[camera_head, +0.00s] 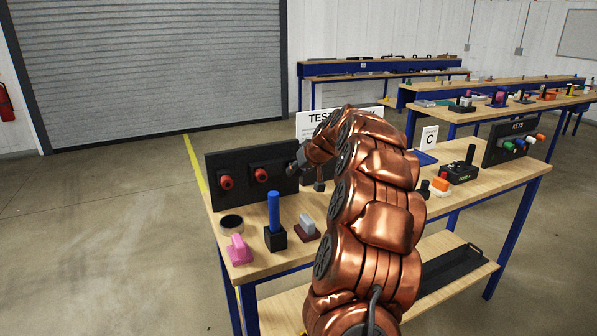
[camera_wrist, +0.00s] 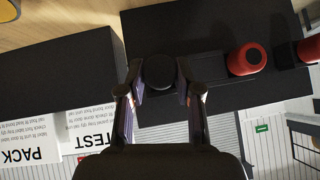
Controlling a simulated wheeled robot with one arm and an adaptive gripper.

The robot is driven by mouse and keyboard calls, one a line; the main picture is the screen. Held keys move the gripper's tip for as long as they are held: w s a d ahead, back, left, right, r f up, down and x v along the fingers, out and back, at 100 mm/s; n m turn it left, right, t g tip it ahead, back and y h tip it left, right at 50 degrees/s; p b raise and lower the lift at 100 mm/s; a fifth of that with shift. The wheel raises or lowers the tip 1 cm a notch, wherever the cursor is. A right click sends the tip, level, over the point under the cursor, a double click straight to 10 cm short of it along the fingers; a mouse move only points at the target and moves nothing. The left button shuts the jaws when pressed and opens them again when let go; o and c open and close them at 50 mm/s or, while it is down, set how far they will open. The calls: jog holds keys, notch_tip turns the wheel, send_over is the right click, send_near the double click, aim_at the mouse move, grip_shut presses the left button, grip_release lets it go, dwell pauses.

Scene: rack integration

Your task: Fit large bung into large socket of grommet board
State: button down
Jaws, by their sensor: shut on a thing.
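The grommet board, a black upright panel (camera_head: 240,160), stands at the left end of the near bench. Two red round plugs (camera_head: 226,182) (camera_head: 260,175) sit on dark blocks on it. They also show at the right in the wrist view (camera_wrist: 247,60). My gripper (camera_head: 297,163) is at the right part of this panel. In the wrist view its fingers (camera_wrist: 160,80) are shut on a dark round piece, taken as the large bung (camera_wrist: 158,72), in front of the black panel. Whether it touches the panel or a socket, I cannot tell. My arm hides the panel's right side.
A blue peg in a black block (camera_head: 274,212), a pink piece (camera_head: 239,250), a dark ring (camera_head: 231,224) and a grey-topped piece (camera_head: 305,226) stand in front of the panel. A sign (camera_head: 312,122) stands behind. A keys panel (camera_head: 517,141) is at the right.

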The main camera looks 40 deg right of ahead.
jog(key=shift+w+d, duration=0.15)
jog(key=shift+w, duration=0.35)
jog(key=shift+w+d, duration=0.15)
jog(key=shift+w, duration=0.35)
jog(key=c, duration=0.7)
grip_release()
jog(key=shift+s, duration=0.1)
jog(key=v, duration=1.2)
